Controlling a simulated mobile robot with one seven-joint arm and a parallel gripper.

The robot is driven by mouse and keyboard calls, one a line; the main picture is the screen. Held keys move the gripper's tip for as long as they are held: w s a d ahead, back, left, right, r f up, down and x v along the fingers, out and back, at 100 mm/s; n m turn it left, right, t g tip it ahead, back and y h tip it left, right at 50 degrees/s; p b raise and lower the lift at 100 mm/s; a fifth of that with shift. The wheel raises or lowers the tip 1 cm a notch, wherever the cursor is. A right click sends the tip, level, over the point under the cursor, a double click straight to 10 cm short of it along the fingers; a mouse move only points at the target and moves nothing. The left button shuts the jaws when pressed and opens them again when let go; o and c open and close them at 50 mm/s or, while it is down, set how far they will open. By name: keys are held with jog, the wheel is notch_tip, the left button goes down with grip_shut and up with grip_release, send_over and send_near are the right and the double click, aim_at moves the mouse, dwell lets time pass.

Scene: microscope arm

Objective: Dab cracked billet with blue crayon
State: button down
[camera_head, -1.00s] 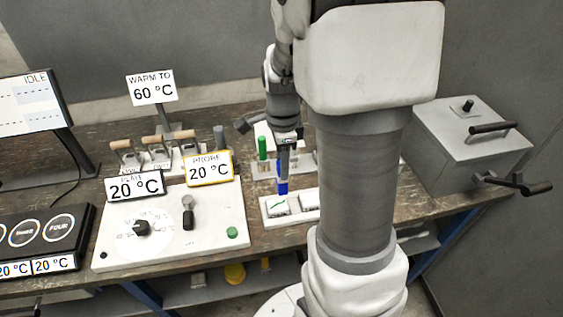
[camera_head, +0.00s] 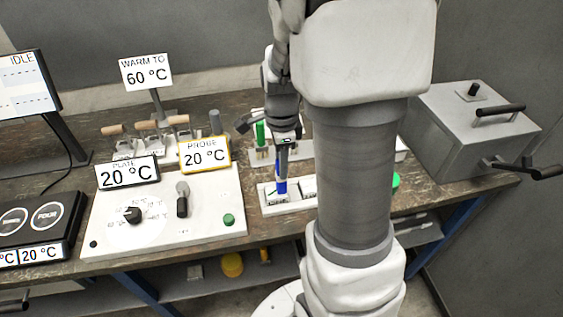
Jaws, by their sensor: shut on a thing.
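My gripper (camera_head: 282,160) points down and is shut on the blue crayon (camera_head: 281,187), which it holds upright, blue end down. The crayon's lower end is at the left block in a white tray (camera_head: 268,210). I cannot tell whether it touches. This left billet (camera_head: 272,197) is pale with a dark mark, partly behind the crayon. A second billet (camera_head: 309,187) sits to its right, partly hidden by my arm. Cracks are too small to tell, so I cannot say which billet is cracked.
A green crayon (camera_head: 260,134) stands in a rack behind the tray. A white control panel (camera_head: 160,225) with plate and probe signs stands left. A grey lidded box (camera_head: 470,130) with handles stands right. My arm hides the tray's right side.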

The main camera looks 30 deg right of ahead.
jog(key=shift+f+b, duration=0.3)
jog(key=shift+f, duration=0.3)
dwell(1.6)
notch_tip(320, 180, up, 7)
jog(key=p, duration=0.6)
jog(key=shift+r, duration=0.1)
dwell(0.6)
